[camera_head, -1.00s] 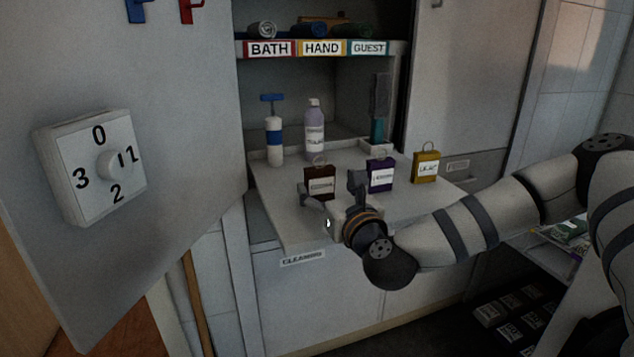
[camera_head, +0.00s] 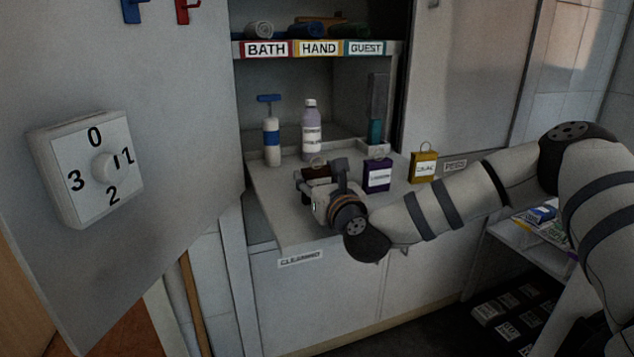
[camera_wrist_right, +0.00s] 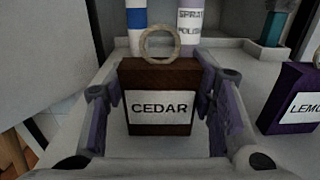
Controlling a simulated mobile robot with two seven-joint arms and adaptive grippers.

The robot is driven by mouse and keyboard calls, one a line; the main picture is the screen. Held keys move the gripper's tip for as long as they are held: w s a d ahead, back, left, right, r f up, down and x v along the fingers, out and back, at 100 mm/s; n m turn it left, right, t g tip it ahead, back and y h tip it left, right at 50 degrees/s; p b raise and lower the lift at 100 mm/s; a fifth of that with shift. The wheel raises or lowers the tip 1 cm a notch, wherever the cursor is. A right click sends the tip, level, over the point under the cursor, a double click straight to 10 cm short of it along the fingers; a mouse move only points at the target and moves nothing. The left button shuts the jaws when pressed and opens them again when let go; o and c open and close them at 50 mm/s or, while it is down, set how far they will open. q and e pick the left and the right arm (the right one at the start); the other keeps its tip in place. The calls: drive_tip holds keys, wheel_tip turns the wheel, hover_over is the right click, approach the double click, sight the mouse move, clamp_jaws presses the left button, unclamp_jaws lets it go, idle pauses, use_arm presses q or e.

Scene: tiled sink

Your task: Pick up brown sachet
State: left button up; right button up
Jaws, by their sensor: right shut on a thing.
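The brown sachet (camera_head: 317,171) stands on the pale pull-out shelf (camera_head: 280,215), partly hidden by my right gripper in the head view. In the right wrist view the sachet (camera_wrist_right: 160,77) is upright and facing the camera, with a white CEDAR label and a ring on top. My right gripper (camera_head: 320,176) is around it, one finger on each side, and is shut on it. Its fingers also show in the wrist view (camera_wrist_right: 162,98). My left gripper is not in view.
A purple sachet (camera_head: 377,174) and a yellow sachet (camera_head: 423,167) stand to the right. A blue-and-white pump bottle (camera_head: 271,143) and a lilac spray bottle (camera_head: 310,135) stand behind. The open door with a dial (camera_head: 85,167) is at the left.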

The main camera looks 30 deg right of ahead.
sight(318, 170)
drive_tip(key=shift+r, duration=0.1)
drive_tip(key=shift+r, duration=0.35)
drive_tip(key=r, duration=0.2)
drive_tip(key=r+p, duration=0.1)
drive_tip(key=shift+s+a+r, duration=0.15)
drive_tip(key=shift+s+r, duration=0.2)
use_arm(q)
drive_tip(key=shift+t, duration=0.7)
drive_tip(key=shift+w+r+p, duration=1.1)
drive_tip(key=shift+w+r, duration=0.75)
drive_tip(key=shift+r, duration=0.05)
use_arm(e)
drive_tip(key=s+a+r, duration=0.5)
drive_tip(key=s+r, duration=0.3)
drive_tip(key=s, duration=0.4)
drive_tip(key=shift+a+r, duration=0.2)
drive_tip(key=shift+a, duration=0.15)
